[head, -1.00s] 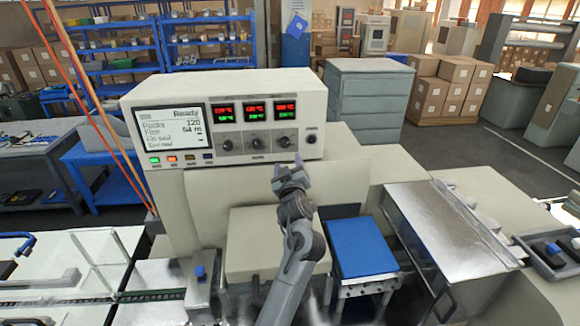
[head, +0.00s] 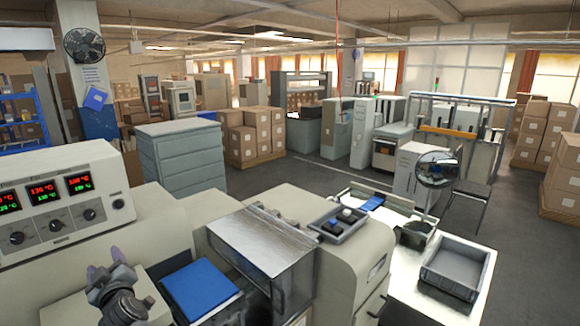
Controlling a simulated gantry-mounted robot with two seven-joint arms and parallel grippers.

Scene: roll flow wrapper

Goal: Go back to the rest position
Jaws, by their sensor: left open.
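My left gripper (head: 106,262) is at the lower left of the head view, in front of the flow wrapper's control panel (head: 60,200). Its two fingertips point up and stand apart, with nothing between them. It looks clear of the panel knobs, though the exact gap cannot be told. Its arm runs out of the bottom of the picture. My right gripper is not in view.
A blue pad (head: 200,290) lies right of the gripper, beside a metal cover (head: 262,245). A small grey tray (head: 338,226) sits on the machine. A grey bin (head: 455,268) stands on the table at right. Open floor lies behind.

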